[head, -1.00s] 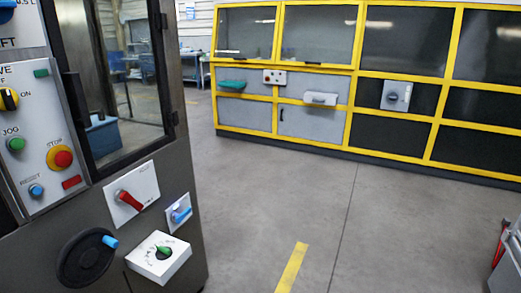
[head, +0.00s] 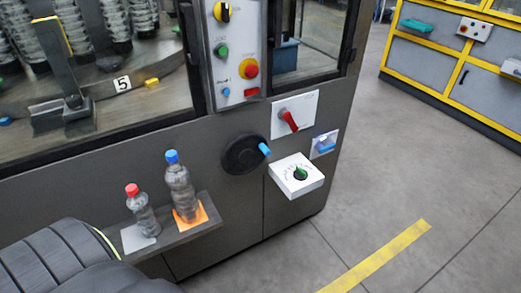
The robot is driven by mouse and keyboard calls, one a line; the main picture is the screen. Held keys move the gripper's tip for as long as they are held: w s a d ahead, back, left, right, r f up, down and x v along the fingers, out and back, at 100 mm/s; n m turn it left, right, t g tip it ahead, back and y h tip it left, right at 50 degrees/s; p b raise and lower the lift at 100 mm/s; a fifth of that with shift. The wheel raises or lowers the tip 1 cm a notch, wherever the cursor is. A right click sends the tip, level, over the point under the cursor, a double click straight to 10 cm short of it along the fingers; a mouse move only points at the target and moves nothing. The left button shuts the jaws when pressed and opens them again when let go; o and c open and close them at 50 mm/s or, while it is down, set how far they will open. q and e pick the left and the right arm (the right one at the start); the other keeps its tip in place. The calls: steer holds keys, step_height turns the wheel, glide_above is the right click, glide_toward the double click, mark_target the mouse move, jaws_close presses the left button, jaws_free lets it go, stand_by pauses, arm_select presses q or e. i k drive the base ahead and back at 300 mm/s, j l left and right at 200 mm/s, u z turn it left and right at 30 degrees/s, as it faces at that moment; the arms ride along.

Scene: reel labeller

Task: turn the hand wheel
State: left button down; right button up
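The hand wheel (head: 243,155) is a black disc with a blue handle (head: 264,149) sticking out at its right side. It sits on the grey front of the machine, below the control panel, in the middle of the head view. Nothing touches it. Neither of my grippers is in view.
A shelf (head: 207,223) holds a red-capped bottle (head: 142,211) and a blue-capped bottle (head: 181,187) left of and below the wheel. A red-handled switch (head: 289,120) and a white dial box (head: 297,176) are to its right. A dark ribbed object (head: 55,258) fills the lower left.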

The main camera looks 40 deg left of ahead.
mark_target(246, 151)
steer(key=i+j+u, duration=0.1)
steer(key=u, duration=1.55)
